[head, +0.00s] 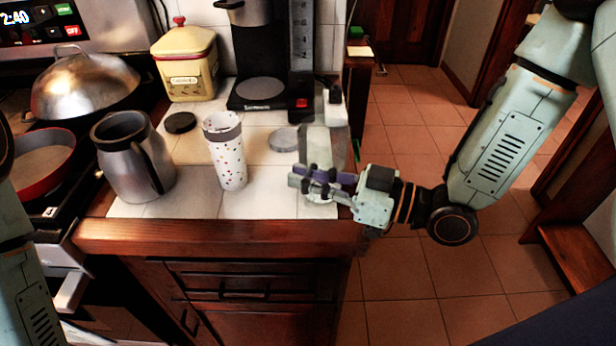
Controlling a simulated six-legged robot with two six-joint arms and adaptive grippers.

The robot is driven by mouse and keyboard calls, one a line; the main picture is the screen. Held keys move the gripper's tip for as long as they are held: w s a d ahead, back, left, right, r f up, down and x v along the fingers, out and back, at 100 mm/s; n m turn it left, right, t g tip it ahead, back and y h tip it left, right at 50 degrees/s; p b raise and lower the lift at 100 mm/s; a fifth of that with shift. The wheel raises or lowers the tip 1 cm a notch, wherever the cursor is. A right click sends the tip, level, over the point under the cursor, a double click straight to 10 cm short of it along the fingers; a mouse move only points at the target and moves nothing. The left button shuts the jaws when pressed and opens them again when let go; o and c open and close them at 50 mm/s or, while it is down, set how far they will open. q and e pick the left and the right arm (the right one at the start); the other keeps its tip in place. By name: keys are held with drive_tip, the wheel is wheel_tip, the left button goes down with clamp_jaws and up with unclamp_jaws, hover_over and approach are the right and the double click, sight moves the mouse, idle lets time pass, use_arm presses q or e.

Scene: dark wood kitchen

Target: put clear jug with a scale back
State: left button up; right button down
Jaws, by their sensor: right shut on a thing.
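The clear jug (326,143) is at the right end of the tiled counter, in front of the coffee maker's right side. It is see-through and hard to make out, so I cannot tell whether its base touches the tiles; no scale marks can be read. My right gripper (312,184) comes in from the right and is shut on the jug's lower part. Its fingers hide some of the jug. Part of my left arm shows at the left edge, but its gripper is out of view.
A white dotted tumbler (226,160) and a steel pitcher (128,160) stand left of the jug. A coffee maker (262,60), yellow canister (186,62), black lid (180,122) and clear round lid (284,139) are behind. The front tiles are clear; the counter ends just right of the jug.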

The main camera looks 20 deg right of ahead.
drive_tip(key=shift+s+r, duration=0.1)
drive_tip(key=shift+f, duration=0.25)
drive_tip(key=c, duration=1.7)
unclamp_jaws()
drive_tip(key=shift+w, duration=0.2)
drive_tip(key=shift+o, duration=1.3)
drive_tip(key=shift+s, duration=0.15)
drive_tip(key=shift+f+b, duration=0.1)
drive_tip(key=shift+b, duration=0.25)
drive_tip(key=p+v, duration=0.7)
drive_tip(key=p, duration=0.1)
drive_tip(key=shift+s+d+r, duration=0.2)
drive_tip(key=shift+s, duration=0.15)
